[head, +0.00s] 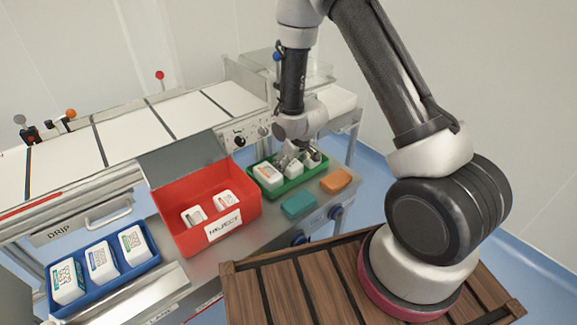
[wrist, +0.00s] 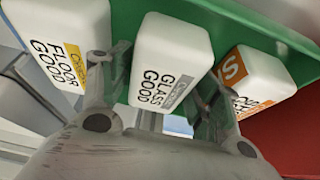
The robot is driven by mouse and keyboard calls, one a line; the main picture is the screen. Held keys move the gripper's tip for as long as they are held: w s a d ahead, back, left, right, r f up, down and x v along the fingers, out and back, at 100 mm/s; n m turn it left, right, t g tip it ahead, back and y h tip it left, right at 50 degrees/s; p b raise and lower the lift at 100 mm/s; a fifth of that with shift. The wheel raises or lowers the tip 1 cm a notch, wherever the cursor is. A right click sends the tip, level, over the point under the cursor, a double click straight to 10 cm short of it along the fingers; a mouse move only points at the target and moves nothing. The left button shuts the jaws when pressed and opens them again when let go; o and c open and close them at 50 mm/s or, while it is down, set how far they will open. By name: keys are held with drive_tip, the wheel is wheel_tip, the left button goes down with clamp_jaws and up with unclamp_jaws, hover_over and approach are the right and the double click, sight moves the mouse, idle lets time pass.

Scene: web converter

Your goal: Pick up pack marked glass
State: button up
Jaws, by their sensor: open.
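The pack marked GLASS GOOD (wrist: 172,50) is a white rounded block with a grey label patch. It is the middle pack in the green tray (head: 283,187), and in the head view (head: 291,169) my gripper partly hides it. My gripper (head: 292,158) is low over the tray. In the wrist view, the open fingers of my gripper (wrist: 160,100) are on either side of the glass pack's near end. I cannot tell whether they touch it.
A FLOOR GOOD pack (wrist: 62,38) and an orange-labelled pack (wrist: 256,80) flank the glass pack closely. A red REJECT box (head: 174,224) holding two packs stands left of the tray. A blue tray (head: 90,295) holds three packs. Teal (head: 298,205) and orange (head: 336,181) blocks lie in front.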

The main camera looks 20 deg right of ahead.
drive_tip(key=shift+f, duration=0.1)
drive_tip(key=c, duration=0.8)
drive_tip(key=shift+c, duration=0.2)
